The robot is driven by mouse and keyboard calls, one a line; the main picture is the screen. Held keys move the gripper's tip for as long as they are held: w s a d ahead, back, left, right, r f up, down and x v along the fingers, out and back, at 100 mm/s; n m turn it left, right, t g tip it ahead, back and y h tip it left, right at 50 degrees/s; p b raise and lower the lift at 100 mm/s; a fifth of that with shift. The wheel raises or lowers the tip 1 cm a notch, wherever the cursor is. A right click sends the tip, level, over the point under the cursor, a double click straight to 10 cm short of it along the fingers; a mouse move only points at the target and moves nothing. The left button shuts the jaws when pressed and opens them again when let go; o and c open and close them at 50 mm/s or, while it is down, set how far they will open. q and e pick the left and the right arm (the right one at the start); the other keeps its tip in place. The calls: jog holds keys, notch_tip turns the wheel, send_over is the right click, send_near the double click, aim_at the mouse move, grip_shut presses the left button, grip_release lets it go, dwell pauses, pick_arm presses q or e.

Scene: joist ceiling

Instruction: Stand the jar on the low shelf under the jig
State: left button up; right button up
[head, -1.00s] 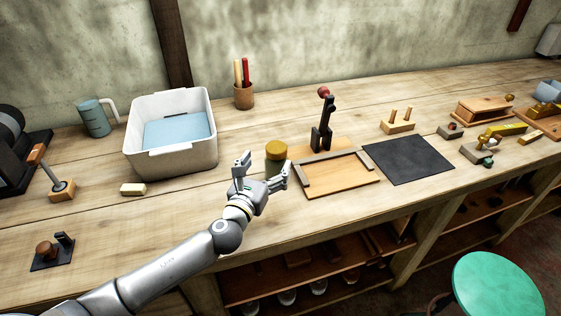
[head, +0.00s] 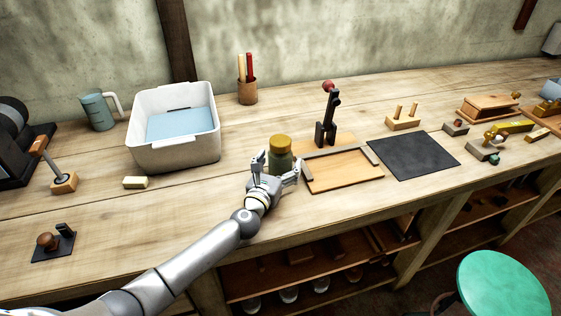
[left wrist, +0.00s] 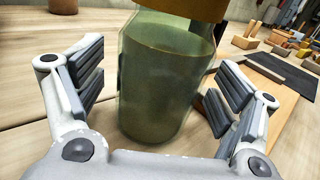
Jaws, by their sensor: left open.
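The jar (head: 280,153) is green glass with a yellow-brown lid and stands upright on the bench, just left of the jig. It fills the middle of the left wrist view (left wrist: 160,80). My left gripper (head: 277,168) is open, with one finger on each side of the jar. In the left wrist view gaps show between the pads and the glass. The jig (head: 345,176) is a wooden board with grey rails and a black clamp with a red knob. Below the bench top, the low shelf (head: 310,292) is partly in shadow. My right gripper is not in view.
The low shelf bears several glass jars (head: 289,294) and wooden pieces. A green stool (head: 503,285) stands at the front right. A white tub (head: 174,150) stands left of the jar. A black mat (head: 413,156) lies right of the jig.

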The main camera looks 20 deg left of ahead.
pick_arm(q)
jog(key=shift+w, duration=0.3)
jog(key=c, duration=1.3)
jog(key=shift+r, duration=0.15)
jog(key=shift+c, duration=1.3)
